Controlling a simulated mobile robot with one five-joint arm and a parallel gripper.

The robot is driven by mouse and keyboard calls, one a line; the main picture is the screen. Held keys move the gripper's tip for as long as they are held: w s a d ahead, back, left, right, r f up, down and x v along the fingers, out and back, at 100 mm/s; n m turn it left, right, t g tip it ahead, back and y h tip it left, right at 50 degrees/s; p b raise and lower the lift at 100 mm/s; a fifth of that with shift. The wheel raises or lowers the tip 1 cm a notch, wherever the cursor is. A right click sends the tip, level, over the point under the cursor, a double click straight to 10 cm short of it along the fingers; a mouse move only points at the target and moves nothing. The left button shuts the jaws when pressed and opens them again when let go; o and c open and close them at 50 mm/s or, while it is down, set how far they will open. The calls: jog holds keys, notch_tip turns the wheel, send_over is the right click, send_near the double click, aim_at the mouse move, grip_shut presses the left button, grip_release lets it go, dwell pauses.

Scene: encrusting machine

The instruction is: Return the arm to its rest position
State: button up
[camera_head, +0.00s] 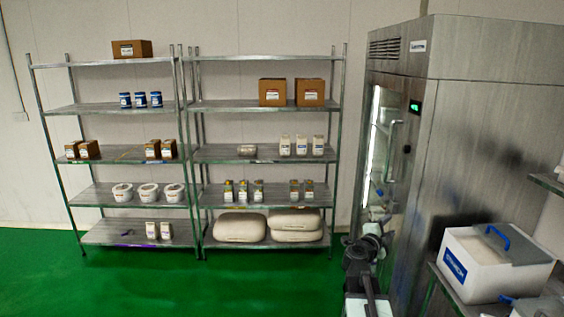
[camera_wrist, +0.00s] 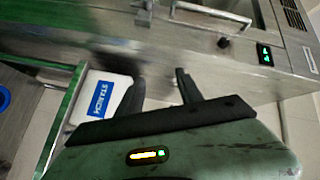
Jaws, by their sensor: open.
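My arm (camera_head: 365,262) shows at the bottom of the head view, dark and folded upward, in front of the steel cabinet. My gripper (camera_wrist: 160,86) shows in the wrist view with its two dark fingers spread apart. Nothing is held between them. Beyond the left finger is a white bin with a blue starch label (camera_wrist: 103,97), apart from the gripper as far as I can tell. My fingertips cannot be made out clearly in the head view.
A tall steel cabinet (camera_head: 470,130) with a glass door stands right of centre. The white bin (camera_head: 490,275) with a blue handle sits on a metal rack at lower right. Two stocked shelving units (camera_head: 265,105) line the back wall. Green floor (camera_head: 200,285) is clear at lower left.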

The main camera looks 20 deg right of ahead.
jog(key=w+a+f+n+t+y+b, duration=0.2)
jog(key=w+a+n+t+y, duration=0.25)
jog(key=a, duration=0.65)
jog(key=w+a+f+n+t+y+b, duration=0.15)
jog(key=w+a+n+y, duration=0.45)
jog(key=a, duration=0.6)
jog(key=w+a+f+n+t+y+b, duration=0.2)
jog(key=a+f+n+y, duration=0.3)
jog(key=a, duration=0.6)
jog(key=s+a+f+n+g+y+b, duration=0.1)
jog(key=a+f+n+g+y, duration=0.15)
jog(key=a, duration=0.35)
jog(key=s+a+f+n+g+y, duration=0.1)
jog(key=s+a+f+n+g, duration=0.1)
jog(key=a+f+n, duration=0.3)
jog(key=s+a+f+n+g+h, duration=0.1)
jog(key=s+a+f+n+g, duration=0.2)
jog(key=s+f+g, duration=0.45)
jog(key=s+d+f+g+h, duration=0.1)
jog(key=s+d+f+g, duration=0.1)
jog(key=s, duration=0.5)
jog(key=s+d+f+m+g+h, duration=0.1)
jog(key=s+d+f+g+h, duration=0.1)
jog(key=s+d+f, duration=0.3)
jog(key=s+g, duration=0.1)
jog(key=s, duration=0.2)
jog(key=shift+c, duration=0.7)
jog(key=shift+d, duration=0.15)
